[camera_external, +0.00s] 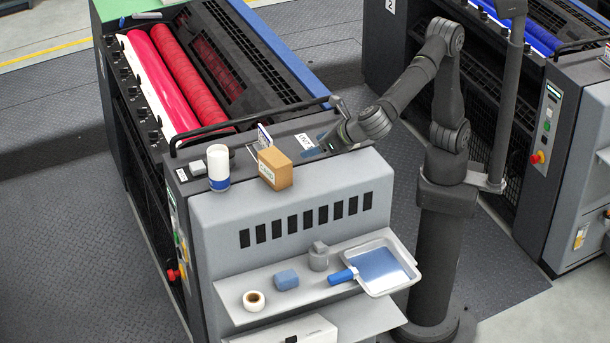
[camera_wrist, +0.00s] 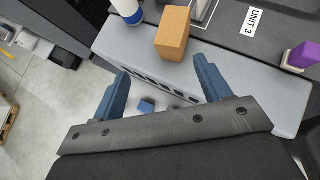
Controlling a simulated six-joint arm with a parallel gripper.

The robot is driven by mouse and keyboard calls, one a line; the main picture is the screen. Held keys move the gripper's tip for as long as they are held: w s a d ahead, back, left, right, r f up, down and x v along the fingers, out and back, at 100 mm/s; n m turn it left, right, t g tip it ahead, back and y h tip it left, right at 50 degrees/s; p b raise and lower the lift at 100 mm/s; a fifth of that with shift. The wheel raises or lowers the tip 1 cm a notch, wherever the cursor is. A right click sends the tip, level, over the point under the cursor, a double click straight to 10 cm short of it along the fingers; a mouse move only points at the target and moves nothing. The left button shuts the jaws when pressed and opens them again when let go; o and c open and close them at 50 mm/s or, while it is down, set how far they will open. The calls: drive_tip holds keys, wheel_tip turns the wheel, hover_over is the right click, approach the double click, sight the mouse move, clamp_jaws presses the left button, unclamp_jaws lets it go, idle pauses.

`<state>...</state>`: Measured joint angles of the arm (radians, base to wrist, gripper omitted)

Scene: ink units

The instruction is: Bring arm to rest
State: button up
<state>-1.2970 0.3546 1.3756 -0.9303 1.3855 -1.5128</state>
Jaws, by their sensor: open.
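My arm reaches left from its dark column over the top of the press unit (camera_external: 340,170). My gripper (camera_external: 314,151) is low at the right end of the top ledge, near the "UNIT 3" label (camera_external: 305,142). In the wrist view my gripper (camera_wrist: 161,65) shows two blue fingers spread wide apart, with nothing between them. A brown cardboard box (camera_external: 274,168) stands on the ledge left of my gripper; it also shows beyond the fingers in the wrist view (camera_wrist: 172,34).
A white-and-blue bottle (camera_external: 218,167) stands left of the box. A black rail (camera_external: 250,122) runs behind them. The shelf below holds a tape roll (camera_external: 253,300), blue block (camera_external: 286,279), grey pot (camera_external: 318,257) and tray (camera_external: 400,286). A purple piece (camera_wrist: 304,54) is at right.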

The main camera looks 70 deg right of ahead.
drive_tip(key=w+d+r, duration=0.1)
drive_tip(key=w+d, duration=0.3)
drive_tip(key=d, duration=0.8)
drive_tip(key=shift+w, duration=0.4)
